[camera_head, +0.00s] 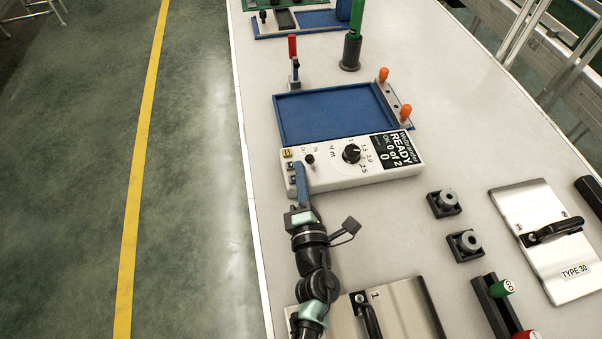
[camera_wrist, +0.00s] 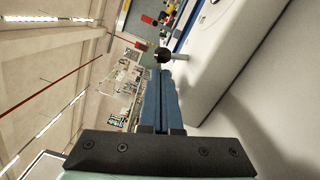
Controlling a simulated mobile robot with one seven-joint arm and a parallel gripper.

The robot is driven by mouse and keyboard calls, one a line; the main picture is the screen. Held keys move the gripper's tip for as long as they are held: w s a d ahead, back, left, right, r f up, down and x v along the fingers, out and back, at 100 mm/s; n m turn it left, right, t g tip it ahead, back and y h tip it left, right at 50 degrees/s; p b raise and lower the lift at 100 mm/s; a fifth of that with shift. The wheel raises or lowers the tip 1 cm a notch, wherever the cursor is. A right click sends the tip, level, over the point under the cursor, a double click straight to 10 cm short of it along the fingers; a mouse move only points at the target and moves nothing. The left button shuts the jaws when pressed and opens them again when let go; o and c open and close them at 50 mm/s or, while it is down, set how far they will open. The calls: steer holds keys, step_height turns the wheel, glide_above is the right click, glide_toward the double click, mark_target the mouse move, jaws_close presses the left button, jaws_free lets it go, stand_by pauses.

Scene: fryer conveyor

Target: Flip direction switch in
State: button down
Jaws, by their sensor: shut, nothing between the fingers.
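The direction switch (camera_head: 309,159) is a small black ball knob on the white control box (camera_head: 335,180), beside the OUT and IN lettering. In the wrist view the switch (camera_wrist: 163,55) shows as a black ball on a short metal stem, just past my fingertips. I cannot tell which way it is thrown. My gripper (camera_head: 299,168) has blue fingers and is shut and empty at the box's left end, just left of the knob. In the wrist view my gripper (camera_wrist: 159,75) points at the ball; whether it touches is unclear.
The box has a black dial (camera_head: 351,153) and a READY screen (camera_head: 397,151). Behind it lie a blue tray (camera_head: 325,112), a red-handled lever (camera_head: 293,60) and orange knobs (camera_head: 405,111). Metal plates (camera_head: 515,210) with black handles lie on the table, right and front.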

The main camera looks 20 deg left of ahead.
steer(key=shift+w+d+r+m+p, duration=0.2)
steer(key=shift+r+m+p, duration=0.25)
steer(key=shift+m+p, duration=0.75)
steer(key=m+p, duration=0.1)
steer(key=r+m+p, duration=0.1)
steer(key=p, duration=0.1)
steer(key=shift+w+d, duration=0.2)
steer(key=shift+d, duration=0.15)
steer(key=shift+w+d+m+p, duration=0.1)
steer(key=shift+d+m+p, duration=0.1)
steer(key=shift+m+p, duration=0.35)
steer(key=shift+w+d+m+p, duration=0.15)
steer(key=shift+m+p, duration=0.2)
steer(key=shift+m, duration=0.3)
steer(key=shift+f, duration=0.1)
steer(key=v, duration=1.3)
steer(key=shift+r, duration=0.35)
